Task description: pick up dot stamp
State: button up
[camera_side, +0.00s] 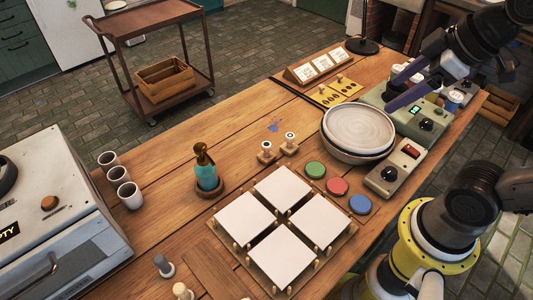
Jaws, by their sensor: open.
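Two small stamp-like pieces with pale round tops and dark centres, the left one (267,147) and the right one (290,138), stand upright on small wooden stands near the middle of the table. I cannot tell which of them, if either, is the dot stamp. Two more knobbed pieces, one grey (164,265) and one cream (182,291), stand at the front edge of the picture.
A tray with white square tiles (283,257) lies in front, beside green (315,170), red (338,187) and blue (360,204) pads. Stacked bowls (357,132) stand to the right of the stamps.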

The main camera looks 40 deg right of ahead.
jog(key=w+r+n, duration=0.2)
jog(key=w+n, duration=0.1)
jog(key=w, duration=0.2)
jog(key=n+g, duration=0.5)
jog(key=n, duration=0.3)
send_over(266, 145)
notch_tip(266, 145, down, 16)
jog(key=shift+n+g, duration=0.3)
jog(key=shift+g, duration=0.3)
jog(key=f, duration=1.2)
jog(key=shift+w+a+f, duration=0.1)
jog(key=shift+w+f, duration=0.1)
jog(key=shift+f, duration=0.05)
jog(key=shift+s+f, duration=0.1)
jog(key=shift+f, duration=2.85)
grip_shut()
